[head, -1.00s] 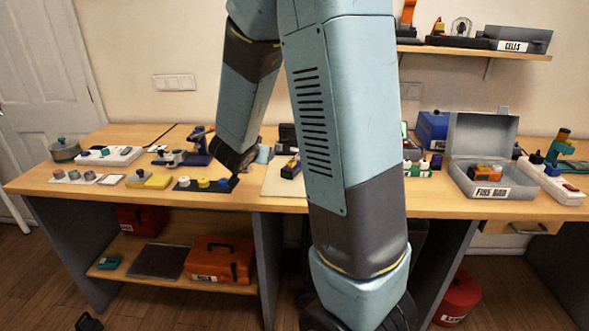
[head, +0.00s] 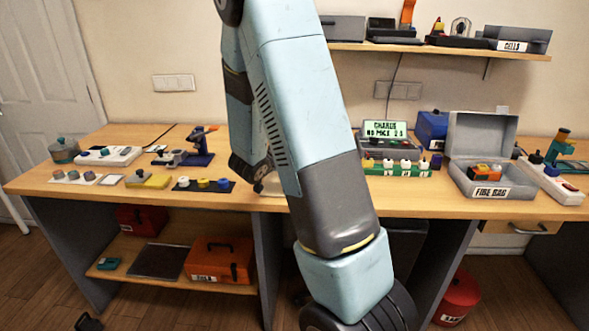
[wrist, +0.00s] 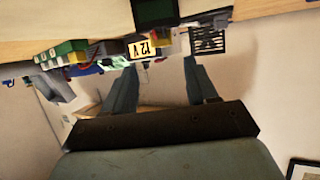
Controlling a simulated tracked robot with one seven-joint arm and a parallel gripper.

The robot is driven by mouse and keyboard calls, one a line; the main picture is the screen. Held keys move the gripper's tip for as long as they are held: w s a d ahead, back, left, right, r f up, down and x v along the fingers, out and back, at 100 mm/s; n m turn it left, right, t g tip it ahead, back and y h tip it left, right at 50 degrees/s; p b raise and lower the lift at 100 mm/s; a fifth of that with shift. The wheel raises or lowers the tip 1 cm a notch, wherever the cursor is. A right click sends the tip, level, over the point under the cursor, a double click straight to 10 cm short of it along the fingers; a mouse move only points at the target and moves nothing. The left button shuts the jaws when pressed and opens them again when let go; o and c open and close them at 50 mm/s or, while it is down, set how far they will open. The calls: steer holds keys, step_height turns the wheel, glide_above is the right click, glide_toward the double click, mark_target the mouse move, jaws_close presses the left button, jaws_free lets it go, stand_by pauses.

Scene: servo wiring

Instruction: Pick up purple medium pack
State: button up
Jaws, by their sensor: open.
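I cannot make out a purple medium pack for certain in either view. My arm covers the middle of the bench in the head view, so a pack there would be hidden. In the wrist view my gripper (wrist: 160,66) shows two spread grey fingers with nothing held between them. Beyond the fingertips is a yellow "12 V" label (wrist: 143,48) at the bench. My gripper's fingers are hidden behind my arm in the head view.
A charger display (head: 388,130) reads "CHARGE NO PACK", behind a green block (head: 402,169) with white caps. An open grey "FIRE BAG" case (head: 493,191) holds an orange item. A black strip (head: 232,186) with several knobs lies left of my arm. A shelf (head: 430,50) hangs above.

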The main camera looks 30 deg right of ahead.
steer(key=shift+a+f+x, duration=0.1)
steer(key=shift+f+x, duration=0.05)
steer(key=shift+x, duration=0.6)
steer(key=shift+a+f+x, duration=0.1)
steer(key=shift+f+x, duration=0.05)
steer(key=shift+x, duration=0.6)
steer(key=shift+a+f+x, duration=0.1)
steer(key=shift+f+x, duration=0.05)
steer(key=shift+x, duration=0.6)
steer(key=shift+w+d+f, duration=0.15)
steer(key=shift+w+d, duration=0.15)
steer(key=shift+d, duration=0.05)
jaws_close()
